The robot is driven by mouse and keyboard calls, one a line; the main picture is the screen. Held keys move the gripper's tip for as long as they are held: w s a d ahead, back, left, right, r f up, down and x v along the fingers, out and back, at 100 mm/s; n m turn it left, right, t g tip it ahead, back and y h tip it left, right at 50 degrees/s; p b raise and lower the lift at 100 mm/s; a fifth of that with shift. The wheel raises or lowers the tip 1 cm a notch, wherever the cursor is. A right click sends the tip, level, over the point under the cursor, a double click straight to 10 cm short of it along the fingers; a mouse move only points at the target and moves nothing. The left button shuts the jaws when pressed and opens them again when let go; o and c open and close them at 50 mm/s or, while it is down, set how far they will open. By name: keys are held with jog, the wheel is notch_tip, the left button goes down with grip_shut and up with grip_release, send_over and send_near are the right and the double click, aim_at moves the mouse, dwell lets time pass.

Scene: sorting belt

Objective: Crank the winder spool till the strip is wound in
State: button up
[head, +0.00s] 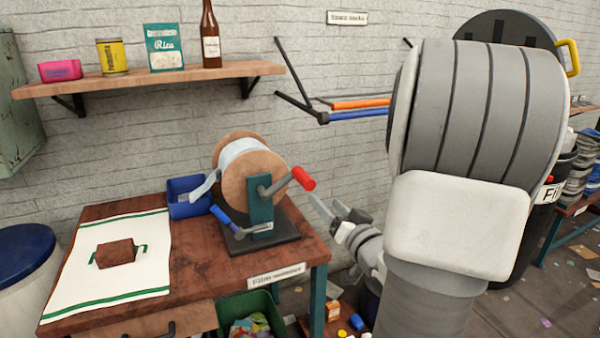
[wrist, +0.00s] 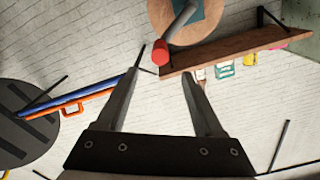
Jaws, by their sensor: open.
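The winder spool (head: 240,165) has round wooden flanges and stands on a teal post over a dark base on the wooden table. A pale strip (head: 205,186) runs from it down to the left, by a blue bin (head: 186,196). Its crank (head: 278,186) ends in a red handle (head: 303,178), pointing right. My gripper (head: 335,207) is open and empty, to the right of and a little below the red handle, apart from it. In the wrist view the red handle (wrist: 160,53) shows beyond the fingertips (wrist: 165,62), upside down, with the spool flange (wrist: 188,20) behind it.
A blue-handled lever (head: 222,214) sits at the front of the winder base. A white cloth (head: 108,265) with a brown block (head: 116,253) lies on the table's left. A shelf (head: 150,78) with several goods hangs above. A green crate (head: 252,315) stands below the table.

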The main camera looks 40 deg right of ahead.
aim_at(301, 175)
jog(key=x, duration=1.5)
jog(key=shift+w+d+b, duration=0.1)
jog(key=shift+w+b, duration=0.15)
jog(key=shift+b, duration=0.15)
grip_shut()
jog(key=shift+s+d+f, duration=0.1)
jog(key=shift+f, duration=0.05)
dwell(0.4)
